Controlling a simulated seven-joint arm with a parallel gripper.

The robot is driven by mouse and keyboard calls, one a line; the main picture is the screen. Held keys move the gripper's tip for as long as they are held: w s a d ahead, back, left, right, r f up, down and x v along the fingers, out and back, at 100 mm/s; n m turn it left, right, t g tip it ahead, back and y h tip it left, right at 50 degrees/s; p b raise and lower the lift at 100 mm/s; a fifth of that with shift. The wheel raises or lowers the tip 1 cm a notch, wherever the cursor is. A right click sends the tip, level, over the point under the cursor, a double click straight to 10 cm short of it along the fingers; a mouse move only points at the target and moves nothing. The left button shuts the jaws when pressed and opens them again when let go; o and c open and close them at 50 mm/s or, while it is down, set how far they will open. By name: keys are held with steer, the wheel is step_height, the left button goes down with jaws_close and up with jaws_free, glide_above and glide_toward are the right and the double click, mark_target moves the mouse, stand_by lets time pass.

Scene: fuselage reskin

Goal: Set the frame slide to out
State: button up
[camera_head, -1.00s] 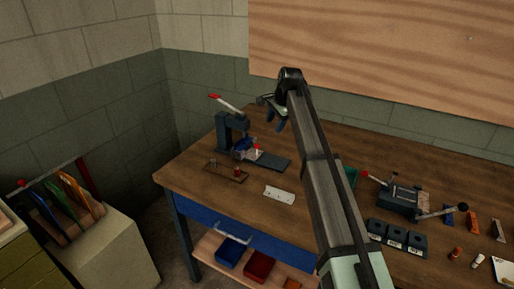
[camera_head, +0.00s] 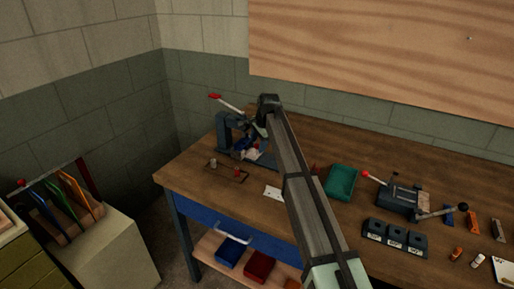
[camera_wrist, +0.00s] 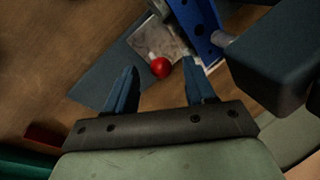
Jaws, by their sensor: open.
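In the wrist view a red ball knob (camera_wrist: 161,68) on a pale stem stands at a light metal plate (camera_wrist: 160,38), beside a blue drilled bracket (camera_wrist: 197,22). I take this knobbed plate to be the frame slide; its in or out position is unclear. It belongs to the dark press (camera_head: 228,128) at the bench's back left. My gripper (camera_wrist: 158,76) is open and empty, its two blue fingers pointing toward the knob. The knob appears between the fingertips in the picture; I cannot tell the height gap. In the head view my arm partly hides the press.
The press's dark body (camera_wrist: 275,60) is close on the right in the wrist view. Its red-tipped lever (camera_head: 215,97) rises at the back. A wire rack (camera_head: 227,172) with small pegs and a white plate (camera_head: 272,193) lie in front.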

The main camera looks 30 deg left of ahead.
mark_target(258, 145)
steer(key=shift+x, duration=1.6)
jaws_close()
steer(key=shift+d, duration=0.15)
